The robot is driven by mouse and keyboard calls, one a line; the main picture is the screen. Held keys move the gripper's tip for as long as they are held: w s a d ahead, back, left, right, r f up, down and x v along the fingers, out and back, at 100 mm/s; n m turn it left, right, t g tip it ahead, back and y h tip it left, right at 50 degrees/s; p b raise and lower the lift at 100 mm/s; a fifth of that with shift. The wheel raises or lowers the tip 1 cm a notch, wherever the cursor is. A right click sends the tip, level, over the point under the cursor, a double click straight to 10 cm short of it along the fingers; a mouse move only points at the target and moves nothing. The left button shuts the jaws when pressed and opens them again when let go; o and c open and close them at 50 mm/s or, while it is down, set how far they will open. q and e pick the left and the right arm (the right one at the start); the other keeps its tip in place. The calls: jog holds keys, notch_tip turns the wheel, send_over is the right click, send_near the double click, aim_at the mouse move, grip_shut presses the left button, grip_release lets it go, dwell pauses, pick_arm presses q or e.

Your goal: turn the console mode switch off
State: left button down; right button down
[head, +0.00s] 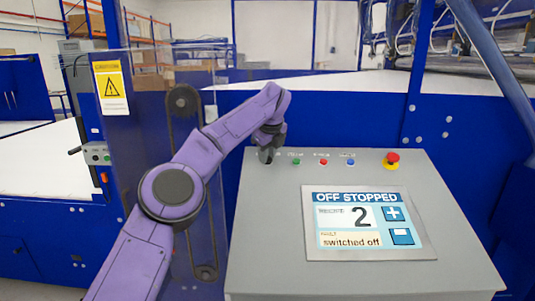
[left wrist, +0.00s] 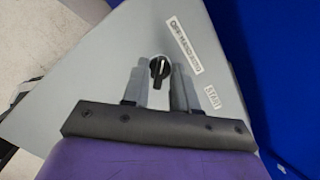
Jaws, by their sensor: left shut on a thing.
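The grey console (head: 265,220) has a sloping top with a lit screen (head: 368,223) reading "OFF STOPPED", the number 2 and "switched off". The mode switch (left wrist: 158,69) is a small black knob with a light pointer mark, beside a white label that starts with "OFF". My left gripper (head: 267,157) is at the console's far left corner and covers the switch in the head view. In the left wrist view its two grey fingers (left wrist: 158,88) stand on either side of the knob, shut on it. My right gripper is not in view.
Green (head: 296,161), red (head: 323,161) and blue (head: 350,161) buttons sit to the right of the switch. A red emergency stop (head: 392,158) is at the far right. A clear guard panel with a yellow warning sign (head: 110,86) stands at the left.

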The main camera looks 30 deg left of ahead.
pick_arm(q)
jog(key=c, duration=1.2)
grip_release()
jog(key=shift+r, duration=0.1)
jog(key=v, duration=1)
jog(key=shift+r+p, duration=0.2)
jog(key=shift+p, duration=0.2)
jog(key=shift+s, duration=0.15)
